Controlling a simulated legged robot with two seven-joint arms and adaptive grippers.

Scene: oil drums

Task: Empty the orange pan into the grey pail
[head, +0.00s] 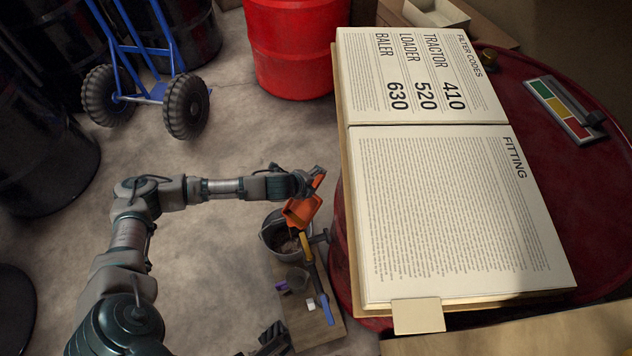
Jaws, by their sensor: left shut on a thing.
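The orange pan (301,211) is held by its handle in my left gripper (312,184), which is shut on it. The pan is tilted, with its lower end over the rim of the grey pail (268,238). Brownish loose material shows inside the pail. The pan hides part of the pail's far rim, and I cannot tell whether anything is left in the pan. A dark jointed part at the bottom edge may be my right gripper (273,338); its jaws cannot be made out.
A red drum (347,280) bearing a large open book (455,210) stands close right. A blue hand truck (150,92) stands behind.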

